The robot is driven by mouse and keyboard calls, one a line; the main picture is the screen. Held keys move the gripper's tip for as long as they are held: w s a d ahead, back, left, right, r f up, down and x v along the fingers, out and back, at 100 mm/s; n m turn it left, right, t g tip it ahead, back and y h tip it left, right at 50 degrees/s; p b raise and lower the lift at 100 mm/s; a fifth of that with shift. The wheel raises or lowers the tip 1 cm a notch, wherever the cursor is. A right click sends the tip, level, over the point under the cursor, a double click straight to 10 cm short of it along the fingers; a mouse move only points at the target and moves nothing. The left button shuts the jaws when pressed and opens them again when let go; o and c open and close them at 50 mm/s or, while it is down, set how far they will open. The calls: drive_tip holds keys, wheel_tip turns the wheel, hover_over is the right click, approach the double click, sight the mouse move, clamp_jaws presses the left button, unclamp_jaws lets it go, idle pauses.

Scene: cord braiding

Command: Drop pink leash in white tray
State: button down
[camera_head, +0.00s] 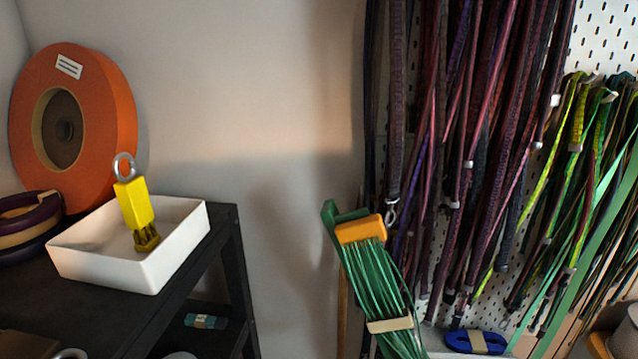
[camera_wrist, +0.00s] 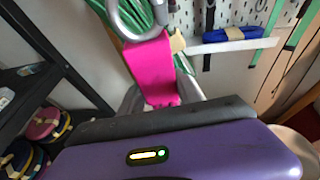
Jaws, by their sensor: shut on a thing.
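The pink leash (camera_wrist: 151,60) shows in the wrist view as a short, bright pink piece with a grey metal ring at its top end. My gripper (camera_wrist: 160,97) is shut on its lower end, with grey finger parts on either side. The leash and gripper do not show in the head view. The white tray (camera_head: 103,270) is a shallow square box on the dark table at the left of the head view. A yellow leash piece (camera_head: 134,203) with a metal ring stands tilted in it. The tray is not visible in the wrist view.
An orange spool (camera_head: 115,95) stands behind the tray, with dark coils (camera_head: 28,222) beside it. The black table (camera_head: 100,318) has a lower shelf. A green cord bundle (camera_head: 375,280) and many hanging cords (camera_head: 480,130) fill the right. A blue bundle (camera_head: 474,342) lies below them.

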drive_tip(key=s+a+f, duration=0.3)
drive_tip(key=a, duration=0.2)
drive_tip(key=shift+s+n+y, duration=0.25)
drive_tip(key=shift+n+y, duration=0.05)
drive_tip(key=shift+y, duration=0.1)
drive_tip(key=shift+a, duration=0.15)
